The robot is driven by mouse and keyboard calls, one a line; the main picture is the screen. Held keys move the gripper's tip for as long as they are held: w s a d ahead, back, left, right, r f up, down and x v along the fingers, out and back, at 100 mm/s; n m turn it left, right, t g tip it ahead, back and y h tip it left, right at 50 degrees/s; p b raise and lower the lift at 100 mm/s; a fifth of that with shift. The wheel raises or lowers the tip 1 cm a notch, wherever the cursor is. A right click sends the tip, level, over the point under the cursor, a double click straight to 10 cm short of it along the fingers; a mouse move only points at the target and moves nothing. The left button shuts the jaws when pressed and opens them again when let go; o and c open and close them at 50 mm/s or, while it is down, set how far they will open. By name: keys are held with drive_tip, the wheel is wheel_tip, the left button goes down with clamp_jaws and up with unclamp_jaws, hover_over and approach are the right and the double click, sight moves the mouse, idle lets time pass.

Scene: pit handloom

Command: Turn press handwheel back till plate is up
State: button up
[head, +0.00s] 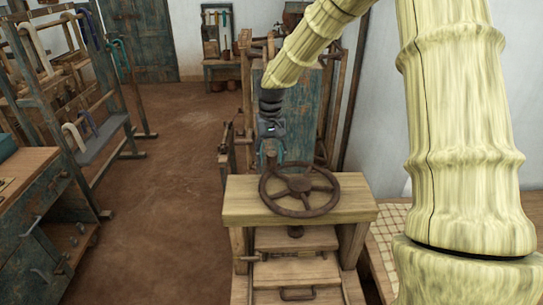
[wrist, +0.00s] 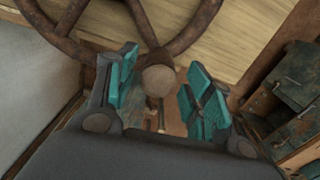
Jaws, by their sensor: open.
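The press handwheel (head: 299,190) is a brown, rusty spoked wheel lying flat above the pale wooden top beam of the press (head: 235,200). My gripper (head: 269,155) hangs at the wheel's far left rim in the head view. In the wrist view my gripper (wrist: 160,105) has its teal pads apart, with a round knob (wrist: 158,80) of the handwheel (wrist: 75,20) showing between or just beyond them. I cannot tell whether the pads touch it. Below the beam are wooden boards (head: 295,270); which one is the plate, and its height, is unclear.
A tall blue-grey board (head: 290,120) stands behind the press. A tiled surface (head: 395,225) lies to the right. The brown floor (head: 165,210) left of the press is clear.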

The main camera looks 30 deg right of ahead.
drive_tip(key=shift+w+d+f, duration=0.1)
drive_tip(key=shift+w+f, duration=0.45)
drive_tip(key=shift+f, duration=0.25)
drive_tip(key=s, duration=0.1)
drive_tip(key=s+r, duration=0.1)
drive_tip(key=s, duration=0.1)
drive_tip(key=shift+r, duration=0.15)
drive_tip(key=shift+w+f, duration=0.45)
drive_tip(key=shift+w, duration=0.2)
drive_tip(key=c, duration=0.5)
drive_tip(key=shift+w+f, duration=0.15)
drive_tip(key=shift+w, duration=0.15)
drive_tip(key=c, duration=0.4)
drive_tip(key=shift+s+r, duration=0.2)
clamp_jaws()
